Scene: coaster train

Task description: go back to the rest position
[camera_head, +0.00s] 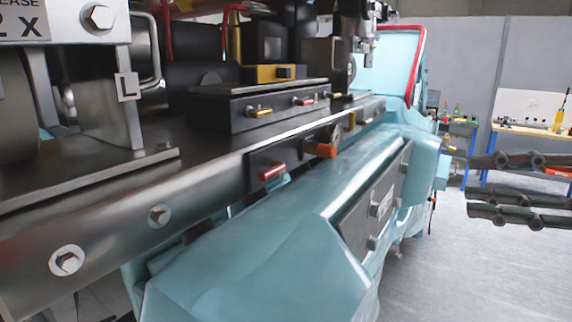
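My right gripper (474,182) comes in from the right edge in the head view. Its dark jointed fingers point left, with one finger above and two below. A clear gap shows between them, so it is open, and nothing is held in it. It hangs in free space to the right of the light-blue coaster train body (270,255), apart from it. Its palm and arm are outside the picture. My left gripper does not show.
The train's dark metal deck (85,205) fills the left, with a red handle (272,172) and an orange handle (320,150) on its side. A workbench (525,130) with tools stands behind my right gripper. Grey floor (450,275) is free at lower right.

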